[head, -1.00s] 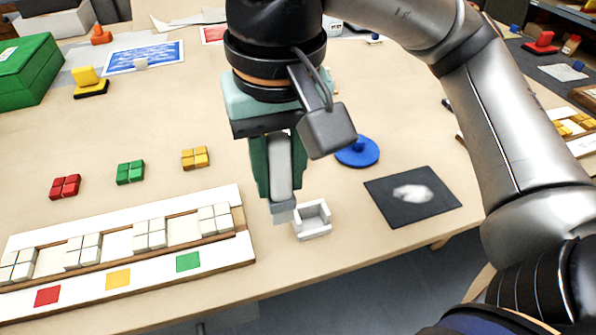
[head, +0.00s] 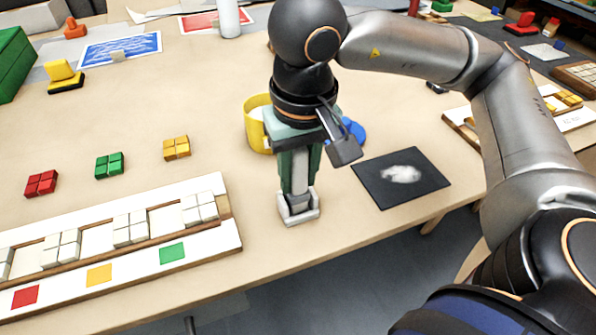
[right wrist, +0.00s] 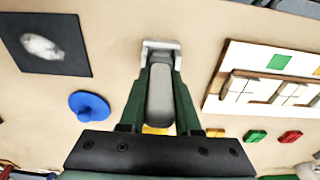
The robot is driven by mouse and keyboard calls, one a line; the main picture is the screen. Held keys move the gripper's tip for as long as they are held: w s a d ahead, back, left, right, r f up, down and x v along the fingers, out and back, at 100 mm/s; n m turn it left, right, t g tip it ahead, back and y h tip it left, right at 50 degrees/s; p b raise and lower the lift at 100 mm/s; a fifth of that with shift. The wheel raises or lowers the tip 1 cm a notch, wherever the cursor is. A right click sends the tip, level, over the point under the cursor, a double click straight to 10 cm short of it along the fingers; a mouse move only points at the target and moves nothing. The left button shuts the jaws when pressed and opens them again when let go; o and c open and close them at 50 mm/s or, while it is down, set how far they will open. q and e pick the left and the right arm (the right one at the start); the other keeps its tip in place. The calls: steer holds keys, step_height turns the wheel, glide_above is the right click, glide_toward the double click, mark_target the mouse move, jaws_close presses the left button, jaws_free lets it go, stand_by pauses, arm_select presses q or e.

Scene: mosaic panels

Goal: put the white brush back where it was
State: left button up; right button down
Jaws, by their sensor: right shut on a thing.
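The white brush (head: 300,172) is upright, with a pale grey-white handle, between the fingers of my right gripper (head: 299,180), which is shut on it. Its lower end is at the small white open-sided holder (head: 284,214) on the table near the front edge, and appears to be within the holder's walls. Whether it rests on the bottom I cannot tell. In the right wrist view the brush (right wrist: 160,98) points at the holder (right wrist: 174,46), and its far end is partly hidden. My left gripper is not in view.
A dark mat (head: 372,188) with a white smudge lies right of the holder. A blue disc (head: 356,130) and a yellow container (head: 254,133) stand behind my gripper. The long mosaic panel (head: 205,256) is at left. Bare table separates holder and panel.

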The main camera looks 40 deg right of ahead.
steer(key=shift+f, duration=0.15)
steer(key=c, duration=0.6)
jaws_free()
steer(key=shift+r, duration=0.3)
steer(key=r+p, duration=0.1)
steer(key=r, duration=0.2)
steer(key=r+p, duration=0.1)
steer(key=r, duration=0.3)
steer(key=s+r, duration=0.1)
steer(key=r, duration=0.2)
steer(key=shift+a+r+p, duration=0.15)
steer(key=shift+r+p, duration=0.25)
steer(key=shift+s+r, duration=0.1)
steer(key=shift+r, duration=0.4)
